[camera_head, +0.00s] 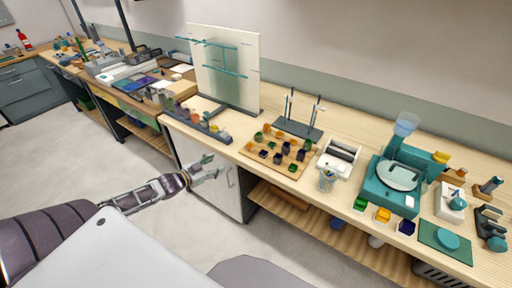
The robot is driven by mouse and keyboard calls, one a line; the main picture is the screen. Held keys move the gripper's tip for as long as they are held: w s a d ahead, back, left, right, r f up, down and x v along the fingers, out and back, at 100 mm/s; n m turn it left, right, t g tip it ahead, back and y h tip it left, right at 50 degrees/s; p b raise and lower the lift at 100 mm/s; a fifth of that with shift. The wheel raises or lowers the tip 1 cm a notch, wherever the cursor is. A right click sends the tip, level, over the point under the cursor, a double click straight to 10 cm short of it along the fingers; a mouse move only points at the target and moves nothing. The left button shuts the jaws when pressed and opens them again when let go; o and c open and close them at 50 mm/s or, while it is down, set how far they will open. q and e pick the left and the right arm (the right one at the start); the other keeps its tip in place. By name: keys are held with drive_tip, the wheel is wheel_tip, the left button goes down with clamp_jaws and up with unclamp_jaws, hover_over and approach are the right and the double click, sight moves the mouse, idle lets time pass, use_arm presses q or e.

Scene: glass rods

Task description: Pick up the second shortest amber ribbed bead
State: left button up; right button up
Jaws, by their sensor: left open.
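A wooden board (243,151) on the bench holds several small beads in amber, green and dark purple. My right gripper is not in view.
A dark stand with upright rods (298,130) is behind the board. A white device (338,158) and a glass jar (326,179) are right of it, then a teal machine (390,187). A tall panel (226,70) stands back left. Bare floor lies before the bench.

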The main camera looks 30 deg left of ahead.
use_arm(q)
drive_tip(key=d+r+n, duration=0.1)
drive_tip(key=r, duration=0.1)
drive_tip(key=w+d+r+n+t+h, duration=0.1)
drive_tip(key=d, duration=0.1)
drive_tip(key=shift+w+d+r+h, duration=0.2)
drive_tip(key=shift+d+r+h, duration=0.1)
drive_tip(key=shift+r, duration=0.1)
approach(251, 145)
drive_tip(key=shift+b+x, duration=0.45)
drive_tip(key=shift+x, duration=0.35)
drive_tip(key=shift+w+f, duration=0.1)
drive_tip(key=shift+w, duration=0.1)
idle(0.7)
drive_tip(key=shift+w, duration=0.15)
idle(0.4)
drive_tip(key=shift+r+x, duration=0.2)
drive_tip(key=shift+x, duration=2.25)
